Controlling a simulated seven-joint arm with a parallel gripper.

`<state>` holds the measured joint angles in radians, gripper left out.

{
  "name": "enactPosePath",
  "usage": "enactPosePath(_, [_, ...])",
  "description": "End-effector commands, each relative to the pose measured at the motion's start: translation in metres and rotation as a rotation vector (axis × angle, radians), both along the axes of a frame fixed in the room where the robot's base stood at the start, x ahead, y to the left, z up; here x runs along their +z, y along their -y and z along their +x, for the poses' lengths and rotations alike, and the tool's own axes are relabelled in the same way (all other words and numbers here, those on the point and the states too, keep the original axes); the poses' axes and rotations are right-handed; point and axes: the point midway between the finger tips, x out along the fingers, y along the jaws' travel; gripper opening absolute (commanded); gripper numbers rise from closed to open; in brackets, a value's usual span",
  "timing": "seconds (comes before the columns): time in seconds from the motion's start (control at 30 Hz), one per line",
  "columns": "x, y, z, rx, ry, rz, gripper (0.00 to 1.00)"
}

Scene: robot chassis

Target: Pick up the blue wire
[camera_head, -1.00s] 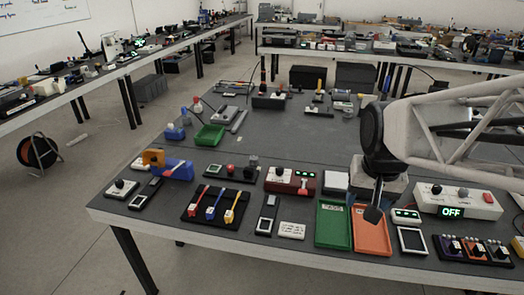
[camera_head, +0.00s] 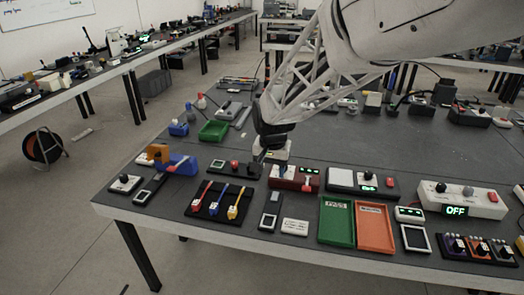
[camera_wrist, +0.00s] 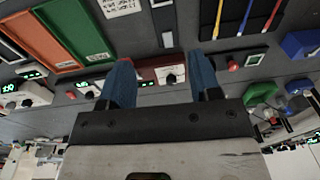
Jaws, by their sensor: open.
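The blue wire (camera_head: 215,204) lies on a black board (camera_head: 197,212) between a red wire (camera_head: 201,194) and a yellow wire (camera_head: 239,204). In the wrist view the blue wire (camera_wrist: 245,16) shows at the top right, on the black board, clear of the fingers. My gripper (camera_head: 258,162) is above the table, behind and to the right of the board. In the wrist view its two blue fingers (camera_wrist: 160,62) are apart with nothing held between them.
A red box with a green display (camera_head: 294,178) stands close to the right of my gripper. Green (camera_head: 337,240) and orange (camera_head: 375,245) trays lie to the right.

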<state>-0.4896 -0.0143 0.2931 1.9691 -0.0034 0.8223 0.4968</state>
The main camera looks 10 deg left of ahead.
Motion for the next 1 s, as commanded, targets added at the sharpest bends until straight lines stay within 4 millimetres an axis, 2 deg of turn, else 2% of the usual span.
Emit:
enactPosePath(0.03, [-0.011, -0.017, 0.005, 0.003, -0.008, -0.003, 0.57])
enactPosePath(0.23, [-0.048, -0.077, 0.018, 0.005, -0.027, -0.009, 0.57])
enactPosePath(0.5, [-0.105, -0.157, 0.023, 0.008, -0.051, -0.022, 0.57])
enactPosePath(0.6, [-0.123, -0.18, 0.022, 0.008, -0.057, -0.026, 0.57])
enactPosePath(0.8, [-0.143, -0.206, 0.02, 0.006, -0.063, -0.031, 0.57])
enactPosePath(1.0, [-0.147, -0.21, 0.02, 0.005, -0.064, -0.032, 0.57])
